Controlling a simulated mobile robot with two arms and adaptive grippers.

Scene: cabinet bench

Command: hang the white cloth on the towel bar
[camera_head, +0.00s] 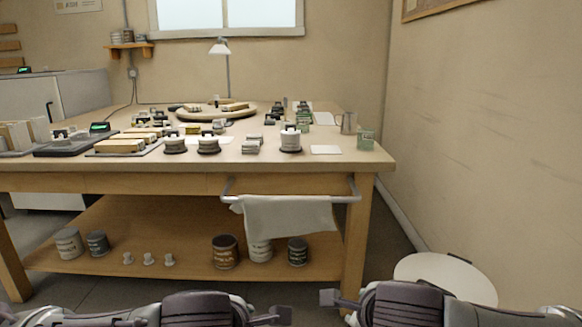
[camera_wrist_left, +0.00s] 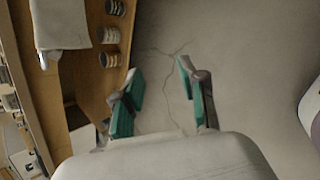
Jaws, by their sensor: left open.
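The white cloth (camera_head: 288,218) is draped over the towel bar (camera_head: 347,198) at the front of the bench and hangs down in front of the lower shelf. Its top edge lies along the bar, and its lower edge is uneven. It also shows at the upper left of the left wrist view (camera_wrist_left: 60,24). In the head view my left gripper (camera_head: 282,315) is at the bottom edge, below the cloth. My right gripper (camera_head: 328,298) is beside it; its jaw state is unclear.
Cans (camera_head: 225,252) and small white pieces (camera_head: 148,259) stand on the lower shelf (camera_head: 185,265). The benchtop (camera_head: 240,157) holds several weights, boxes and a metal jug (camera_head: 349,123). A round white top (camera_head: 445,278) stands at right near the wall.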

